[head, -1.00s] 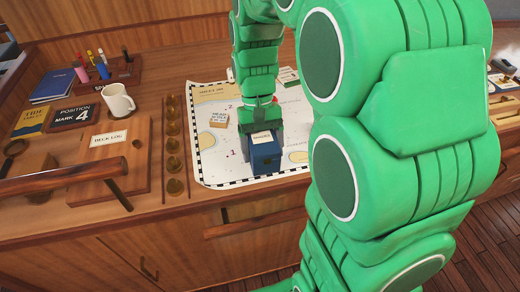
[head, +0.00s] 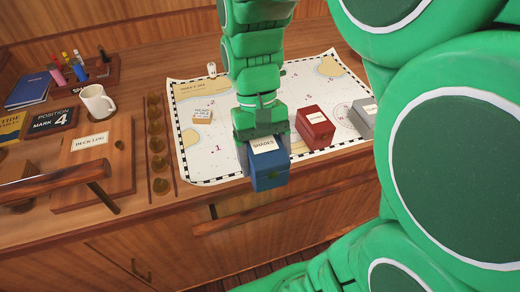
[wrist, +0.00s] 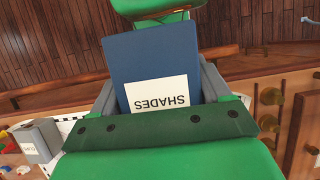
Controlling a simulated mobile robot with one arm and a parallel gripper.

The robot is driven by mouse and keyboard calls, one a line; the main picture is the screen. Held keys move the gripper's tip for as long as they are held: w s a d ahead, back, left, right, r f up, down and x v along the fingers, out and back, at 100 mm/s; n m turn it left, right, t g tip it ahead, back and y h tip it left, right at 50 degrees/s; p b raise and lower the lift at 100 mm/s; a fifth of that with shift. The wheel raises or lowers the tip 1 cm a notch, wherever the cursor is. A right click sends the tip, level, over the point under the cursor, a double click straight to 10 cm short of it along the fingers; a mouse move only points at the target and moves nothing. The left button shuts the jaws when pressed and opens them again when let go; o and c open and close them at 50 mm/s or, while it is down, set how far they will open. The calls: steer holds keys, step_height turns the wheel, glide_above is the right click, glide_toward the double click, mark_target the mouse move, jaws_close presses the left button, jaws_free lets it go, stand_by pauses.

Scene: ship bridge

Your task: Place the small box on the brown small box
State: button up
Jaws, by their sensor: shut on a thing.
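My gripper (head: 264,142) is shut on a blue box (head: 269,177) labelled SHADES. In the head view the box appears at the chart's front edge, overlapping the desk's front edge. The wrist view shows the blue box (wrist: 155,60) between the two grey fingers; I cannot tell its exact height. A small tan-brown box (head: 202,117) with a pale, hard-to-read label lies on the chart, left of and behind my gripper. A red box (head: 315,128) and a grey box (head: 363,115) with labels stand to the right of my gripper.
The paper chart (head: 196,158) covers the middle of the desk. A rack of brass pieces (head: 157,144), a mug (head: 97,102) and a deck log board (head: 93,195) are at left. The desk's front edge and a wooden rail (head: 285,215) lie close below the box.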

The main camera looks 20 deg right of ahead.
steer(key=shift+s+r, duration=0.15)
steer(key=shift+s, duration=0.15)
steer(key=shift+r, duration=0.1)
